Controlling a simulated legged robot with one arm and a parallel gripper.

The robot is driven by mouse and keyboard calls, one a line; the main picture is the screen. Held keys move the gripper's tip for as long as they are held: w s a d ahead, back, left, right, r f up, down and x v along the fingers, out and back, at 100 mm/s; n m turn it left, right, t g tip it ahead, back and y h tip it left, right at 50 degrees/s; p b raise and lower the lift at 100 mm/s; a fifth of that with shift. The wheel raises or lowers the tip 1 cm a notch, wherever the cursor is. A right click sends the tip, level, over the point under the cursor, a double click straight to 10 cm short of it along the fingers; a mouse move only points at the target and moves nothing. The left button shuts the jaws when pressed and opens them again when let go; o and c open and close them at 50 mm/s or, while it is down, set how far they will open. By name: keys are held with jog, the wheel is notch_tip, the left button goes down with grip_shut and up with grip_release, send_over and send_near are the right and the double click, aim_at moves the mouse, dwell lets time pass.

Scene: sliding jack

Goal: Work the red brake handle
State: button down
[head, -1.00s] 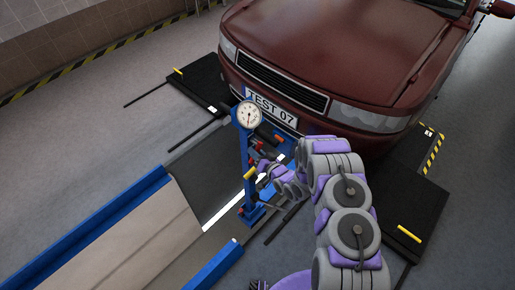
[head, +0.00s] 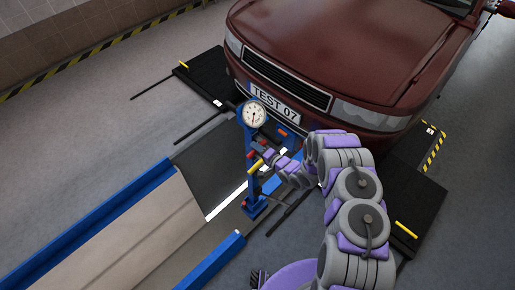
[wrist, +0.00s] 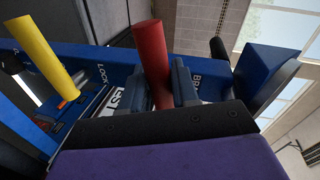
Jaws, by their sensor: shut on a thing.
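The red brake handle (wrist: 150,55) stands up in the middle of the wrist view, in front of a blue plate lettered "BRA..." on its right. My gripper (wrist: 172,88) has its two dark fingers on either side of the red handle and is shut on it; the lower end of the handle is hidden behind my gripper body. In the head view my gripper (head: 272,156) is at the blue jack post (head: 251,165), but the fingers are too small there to judge. A round white gauge (head: 254,114) tops the post.
A yellow handle (wrist: 45,50) beside "LOCK" lettering is left of the red one. A dark red car (head: 330,60) with plate "TEST 07" stands close behind the jack. Blue rails (head: 100,225) edge the pit at lower left. Grey floor is open at left.

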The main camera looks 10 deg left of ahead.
jog(key=shift+w+d+r, duration=0.15)
jog(key=shift+r, duration=0.05)
dwell(0.4)
jog(key=c, duration=1.3)
grip_release()
jog(key=o, duration=0.3)
jog(key=shift+w+f, duration=0.1)
jog(key=shift+f, duration=0.1)
jog(key=shift+r, duration=0.1)
jog(key=v, duration=1.7)
jog(key=shift+d, duration=0.2)
